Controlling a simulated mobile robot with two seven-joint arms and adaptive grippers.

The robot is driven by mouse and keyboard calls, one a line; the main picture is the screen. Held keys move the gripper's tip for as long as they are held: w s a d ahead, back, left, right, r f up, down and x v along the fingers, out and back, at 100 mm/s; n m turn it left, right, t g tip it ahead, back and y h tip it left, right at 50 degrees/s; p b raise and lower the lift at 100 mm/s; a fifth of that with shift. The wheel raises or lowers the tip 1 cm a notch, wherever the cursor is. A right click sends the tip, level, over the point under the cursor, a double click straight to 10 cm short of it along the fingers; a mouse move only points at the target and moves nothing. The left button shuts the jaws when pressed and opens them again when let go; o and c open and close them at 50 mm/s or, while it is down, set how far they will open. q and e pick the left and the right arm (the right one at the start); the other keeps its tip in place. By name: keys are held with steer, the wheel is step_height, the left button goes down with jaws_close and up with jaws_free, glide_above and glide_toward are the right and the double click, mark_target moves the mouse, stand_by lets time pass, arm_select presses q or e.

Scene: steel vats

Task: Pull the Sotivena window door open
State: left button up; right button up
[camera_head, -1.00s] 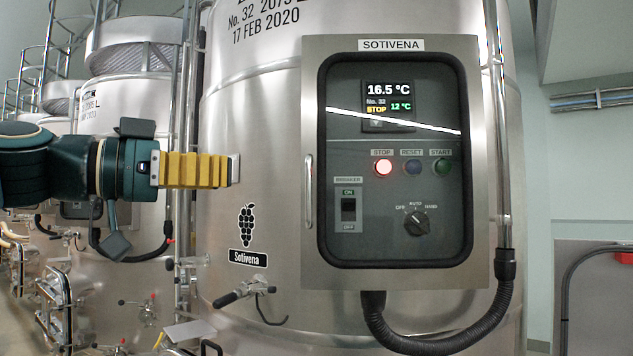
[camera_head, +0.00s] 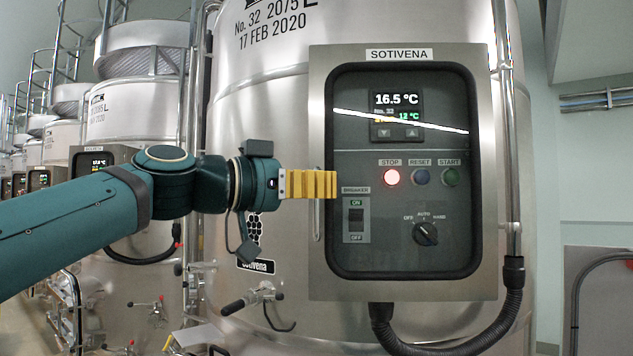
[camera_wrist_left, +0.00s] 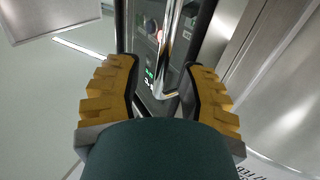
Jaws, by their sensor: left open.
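The Sotivena control box (camera_head: 490,200) is a steel cabinet on a vat. Its dark window door (camera_head: 380,262) is shut, with a display, buttons and a knob behind the glass. A slim upright handle (camera_head: 317,228) is on the door's left edge; its upper part is hidden by my gripper. My left gripper (camera_head: 330,185), with yellow fingers, is at the handle. In the left wrist view the fingers (camera_wrist_left: 165,85) are apart, with the shiny handle bar (camera_wrist_left: 170,50) in the gap between them. I cannot tell whether either finger touches it. My right gripper is not in view.
A black hose (camera_head: 450,345) curves below the box. A valve with a black grip (camera_head: 240,305) sticks out of the vat (camera_head: 265,120) at lower left. More vats stand behind on the left. Free space lies right of the box, before a pale wall (camera_head: 590,180).

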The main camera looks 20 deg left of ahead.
arm_select(q)
steer(key=shift+o, duration=0.2)
steer(key=shift+w+d, duration=0.1)
steer(key=shift+d, duration=0.05)
jaws_close()
